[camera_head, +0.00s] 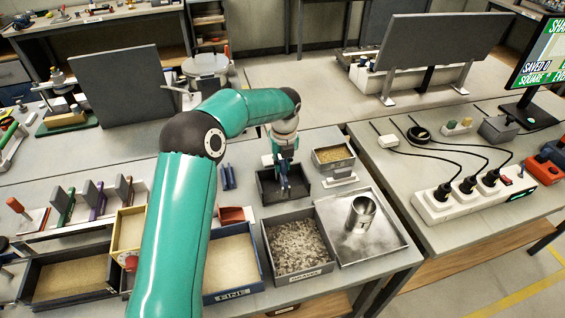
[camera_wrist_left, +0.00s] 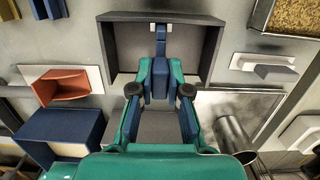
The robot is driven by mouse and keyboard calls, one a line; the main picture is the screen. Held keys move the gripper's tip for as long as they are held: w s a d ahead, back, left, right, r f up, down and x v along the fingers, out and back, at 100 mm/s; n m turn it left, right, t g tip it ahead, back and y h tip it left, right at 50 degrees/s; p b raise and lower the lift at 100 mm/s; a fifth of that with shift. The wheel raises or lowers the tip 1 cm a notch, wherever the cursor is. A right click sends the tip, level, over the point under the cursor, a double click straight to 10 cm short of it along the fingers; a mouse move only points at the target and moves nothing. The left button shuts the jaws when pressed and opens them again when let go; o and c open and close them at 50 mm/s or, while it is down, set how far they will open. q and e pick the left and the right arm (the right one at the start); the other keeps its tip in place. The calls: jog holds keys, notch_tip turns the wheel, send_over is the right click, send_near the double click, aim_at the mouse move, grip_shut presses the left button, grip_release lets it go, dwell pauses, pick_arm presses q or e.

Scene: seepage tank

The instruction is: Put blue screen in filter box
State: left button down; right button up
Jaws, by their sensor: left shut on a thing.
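My left gripper (camera_head: 284,178) is shut on the blue screen, whose blue part (camera_wrist_left: 160,45) shows between the fingertips in the left wrist view. The rest of the screen is largely hidden by the gripper. The fingers are over the dark, open-topped filter box (camera_wrist_left: 119,45), near the middle of its width. The filter box also shows in the head view (camera_head: 265,190), with the gripper coming down over it. I cannot tell whether the screen touches the box floor. My right gripper is not in view.
A gravel tray (camera_head: 297,247), a tray labelled FINE (camera_head: 236,292) and a metal tray with a steel cylinder (camera_head: 361,213) stand in front. Screens with coloured handles (camera_head: 98,198) stand at the left. A power strip (camera_head: 470,200) is at right.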

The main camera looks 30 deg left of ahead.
pick_arm(q)
jog(key=shift+f+b, duration=0.45)
jog(key=shift+f, duration=0.45)
jog(key=c, duration=1.1)
grip_release()
jog(key=shift+o, duration=0.2)
jog(key=shift+r, duration=0.1)
jog(key=r, duration=0.7)
jog(key=s+d+r, duration=0.1)
jog(key=r, duration=0.3)
jog(key=shift+d+r, duration=0.1)
jog(key=shift+r, duration=0.25)
